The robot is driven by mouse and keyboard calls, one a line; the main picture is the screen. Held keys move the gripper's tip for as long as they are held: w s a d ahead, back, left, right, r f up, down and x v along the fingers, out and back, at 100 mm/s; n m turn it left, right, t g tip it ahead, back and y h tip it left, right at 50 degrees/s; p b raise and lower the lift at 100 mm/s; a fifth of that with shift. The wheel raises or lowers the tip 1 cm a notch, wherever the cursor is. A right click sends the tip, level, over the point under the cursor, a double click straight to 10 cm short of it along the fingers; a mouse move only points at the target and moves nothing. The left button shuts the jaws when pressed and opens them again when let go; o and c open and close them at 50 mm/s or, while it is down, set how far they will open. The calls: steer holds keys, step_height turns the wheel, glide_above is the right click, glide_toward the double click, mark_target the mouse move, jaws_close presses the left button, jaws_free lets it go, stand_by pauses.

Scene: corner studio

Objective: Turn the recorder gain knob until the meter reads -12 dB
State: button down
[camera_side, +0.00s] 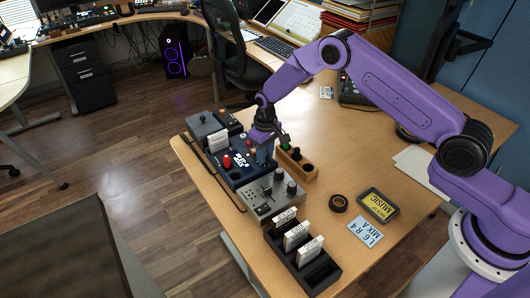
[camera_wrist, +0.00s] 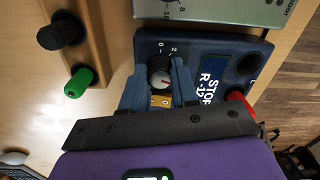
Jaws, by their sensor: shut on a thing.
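The blue recorder box (camera_side: 236,175) sits among other gear near the table's left edge; it also shows in the wrist view (camera_wrist: 205,44). A round grey knob (camera_wrist: 160,72) with a scale marked 0 and 2 is on its face. My gripper (camera_wrist: 158,82) is shut on this knob, one blue finger on each side. In the side view my gripper (camera_side: 265,152) points down at the box and hides the knob. The recorder's display (camera_wrist: 208,82) shows sideways text that seems to read STOP and R -12; its lower part is hidden by my gripper.
A red knob (camera_wrist: 238,99) is close beside my gripper on the box. A wooden block with a green plug (camera_wrist: 80,82) and a black one (camera_wrist: 62,31) stands on the other side. A grey box (camera_side: 272,196) adjoins the recorder. The table's middle (camera_side: 340,150) is mostly clear.

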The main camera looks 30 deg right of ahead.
steer(key=c, duration=0.8)
jaws_free()
steer(key=shift+c, duration=0.2)
step_height(320, 180, up, 18)
steer(key=shift+d+f, duration=0.2)
steer(key=shift+f, duration=0.05)
steer(key=shift+r, duration=0.1)
steer(key=s+a+r+n, duration=0.2)
steer(key=s+r+n, duration=0.15)
steer(key=s, duration=0.65)
steer(key=s+a+r+n, duration=0.15)
steer(key=s+r, duration=0.25)
steer(key=s, duration=0.6)
steer(key=s+d+n, duration=0.2)
steer(key=s+d, duration=0.3)
steer(key=s, duration=0.6)
steer(key=s+d+n, duration=0.3)
steer(key=s+d, duration=0.2)
steer(key=s, duration=0.6)
steer(key=shift+d, duration=0.4)
